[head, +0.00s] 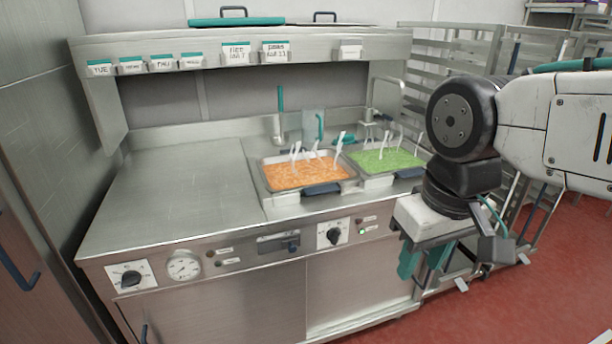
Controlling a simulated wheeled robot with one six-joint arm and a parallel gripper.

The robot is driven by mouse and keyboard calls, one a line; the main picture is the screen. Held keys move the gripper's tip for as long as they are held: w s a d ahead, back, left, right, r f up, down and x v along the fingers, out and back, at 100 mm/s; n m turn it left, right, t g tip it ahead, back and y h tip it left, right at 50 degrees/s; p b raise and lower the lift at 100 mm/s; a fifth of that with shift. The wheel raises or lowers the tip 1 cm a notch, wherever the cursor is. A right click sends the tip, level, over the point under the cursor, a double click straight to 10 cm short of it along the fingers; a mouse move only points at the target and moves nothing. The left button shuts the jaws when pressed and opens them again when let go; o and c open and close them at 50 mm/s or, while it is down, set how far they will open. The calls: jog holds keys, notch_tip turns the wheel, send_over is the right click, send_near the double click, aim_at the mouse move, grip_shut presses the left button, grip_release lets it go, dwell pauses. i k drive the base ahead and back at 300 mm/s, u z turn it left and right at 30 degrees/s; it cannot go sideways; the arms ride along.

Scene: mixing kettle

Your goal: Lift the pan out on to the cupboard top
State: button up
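Two steel pans sit sunk side by side in the counter. The left pan (306,171) holds orange food and the right pan (385,159) holds green food. White utensil handles stand up from both, and each has a dark handle at its front edge. Bare steel top (175,190) lies left of the pans, above the cupboard front (225,308). My gripper (424,262) hangs in front of the counter's right end, below and right of the pans. Its teal fingers point down, apart, with nothing seen between them.
An overhead shelf (330,45) with label cards spans above the counter, with teal and steel lids (237,20) on it. A tap (372,115) stands behind the pans. A steel rack (450,60) is at the right. Knobs (334,234) line the front. The left counter top is clear.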

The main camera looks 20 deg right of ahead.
aim_at(178, 197)
jog(key=u, duration=0.2)
jog(key=k, duration=0.45)
jog(key=u, duration=1.4)
jog(key=i, duration=0.6)
jog(key=z, duration=0.7)
jog(key=i, duration=0.4)
jog(key=z, duration=0.45)
